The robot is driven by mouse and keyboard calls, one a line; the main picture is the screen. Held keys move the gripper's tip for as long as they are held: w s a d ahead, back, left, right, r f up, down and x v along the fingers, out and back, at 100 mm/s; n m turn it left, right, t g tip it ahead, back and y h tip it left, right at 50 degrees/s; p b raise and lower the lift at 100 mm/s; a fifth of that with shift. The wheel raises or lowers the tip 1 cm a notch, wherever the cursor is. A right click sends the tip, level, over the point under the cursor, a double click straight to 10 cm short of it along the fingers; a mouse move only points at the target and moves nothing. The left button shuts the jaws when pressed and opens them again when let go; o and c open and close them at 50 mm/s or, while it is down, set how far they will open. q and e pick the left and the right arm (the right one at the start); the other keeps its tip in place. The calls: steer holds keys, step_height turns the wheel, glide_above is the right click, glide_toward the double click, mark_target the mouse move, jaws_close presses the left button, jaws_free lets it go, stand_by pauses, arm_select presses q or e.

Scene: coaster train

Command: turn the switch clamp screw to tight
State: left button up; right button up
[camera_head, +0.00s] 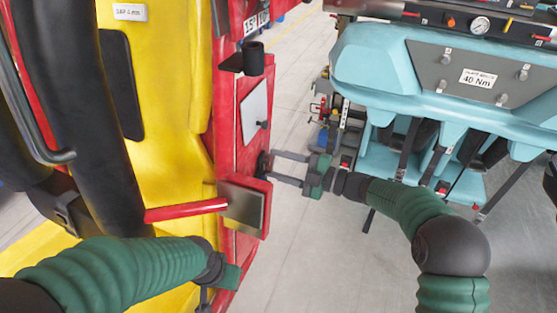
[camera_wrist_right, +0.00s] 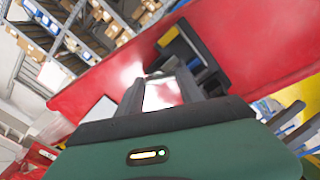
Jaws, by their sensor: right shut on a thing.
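A small dark knob (camera_head: 263,163), which looks like the switch clamp screw, sticks out from the side of the red car panel (camera_head: 228,155). My right gripper (camera_head: 270,168) reaches it from the right, with its two grey fingers level and their tips shut around the knob. The fingertips hide most of it, so I cannot read how far it is turned. In the right wrist view the fingers (camera_wrist_right: 160,78) point at the red panel (camera_wrist_right: 110,85). My left gripper (camera_head: 230,276) is low in front of the yellow seat; its fingers are mostly hidden.
A red box with a grey metal face (camera_head: 243,207) and a red bar (camera_head: 186,210) sit just below the right gripper. A black cup-shaped holder (camera_head: 253,58) is above. Grey floor (camera_head: 300,250) lies between.

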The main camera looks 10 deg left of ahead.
steer(key=m+p, duration=0.2)
steer(key=m, duration=0.1)
steer(key=m+p, duration=0.2)
steer(key=m, duration=0.2)
steer(key=m+p, duration=0.2)
steer(key=m, duration=0.1)
steer(key=shift+d+f+m, duration=0.1)
steer(key=shift+f+m, duration=0.2)
steer(key=shift+f, duration=0.15)
steer(key=o, duration=1)
steer(key=shift+c, duration=0.2)
steer(key=o, duration=0.4)
steer(key=shift+w, duration=0.15)
steer(key=shift+r, duration=0.25)
